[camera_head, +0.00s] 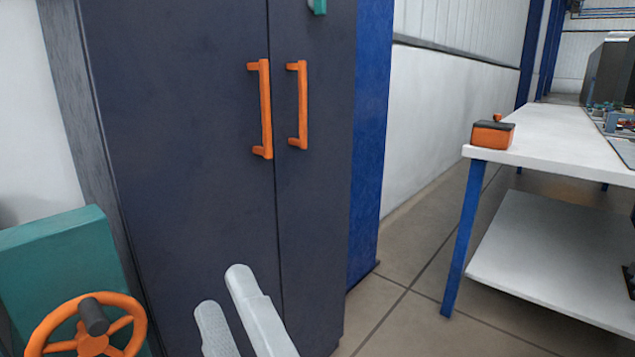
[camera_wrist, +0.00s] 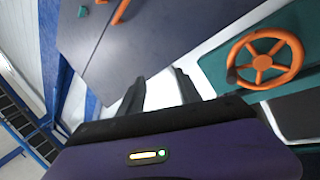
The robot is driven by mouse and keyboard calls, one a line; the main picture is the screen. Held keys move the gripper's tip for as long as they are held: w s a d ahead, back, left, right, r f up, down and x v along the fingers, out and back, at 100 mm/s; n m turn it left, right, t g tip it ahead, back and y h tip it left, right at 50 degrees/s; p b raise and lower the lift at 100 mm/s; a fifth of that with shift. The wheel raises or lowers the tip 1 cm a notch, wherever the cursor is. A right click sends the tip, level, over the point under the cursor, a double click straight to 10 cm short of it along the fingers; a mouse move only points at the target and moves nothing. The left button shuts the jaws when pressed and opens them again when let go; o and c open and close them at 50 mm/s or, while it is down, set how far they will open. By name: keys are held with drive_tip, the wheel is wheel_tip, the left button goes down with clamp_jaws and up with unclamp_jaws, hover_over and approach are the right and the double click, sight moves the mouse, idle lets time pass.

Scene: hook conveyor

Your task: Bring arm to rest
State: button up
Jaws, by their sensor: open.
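My gripper (camera_head: 226,302) shows at the bottom of the head view, its two pale fingers apart with nothing between them. It also shows in the wrist view (camera_wrist: 161,88), with two dark fingers spread and empty. The fingers are in front of a dark cabinet (camera_head: 180,150) with two orange handles (camera_head: 265,110). I cannot tell the exact gap between the fingers and the cabinet doors.
A teal box (camera_head: 60,260) with an orange handwheel (camera_head: 88,328) stands at the left. A white table (camera_head: 570,140) with blue legs stands at the right, with an orange box (camera_head: 492,134) on its corner. Tiled floor (camera_head: 400,290) is clear between cabinet and table.

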drive_tip(key=s+d+f+m+t+h, duration=0.1)
drive_tip(key=s+d+f+m+h, duration=0.2)
drive_tip(key=d+f+m+h, duration=0.45)
drive_tip(key=s+d+f+m+t+h, duration=0.1)
drive_tip(key=s+d+f+m+h, duration=0.25)
drive_tip(key=d+f+m, duration=0.65)
drive_tip(key=s+d+f+g+h, duration=0.1)
drive_tip(key=s+d+f+g, duration=0.1)
drive_tip(key=s+d+f, duration=0.3)
drive_tip(key=s+d+f+m+g, duration=0.1)
drive_tip(key=s+d+f+g, duration=0.1)
drive_tip(key=s+f, duration=0.35)
drive_tip(key=s+d+f+g+h, duration=0.1)
drive_tip(key=s+d+f+g, duration=0.15)
drive_tip(key=s, duration=0.55)
wheel_tip(320, 180, up, 34)
drive_tip(key=p, duration=3.3)
drive_tip(key=shift+w+d+f, duration=0.2)
drive_tip(key=shift+w+d, duration=0.1)
drive_tip(key=shift+d, duration=0.05)
drive_tip(key=shift+a+t, duration=0.1)
drive_tip(key=shift+t, duration=0.15)
drive_tip(key=shift+c, duration=0.5)
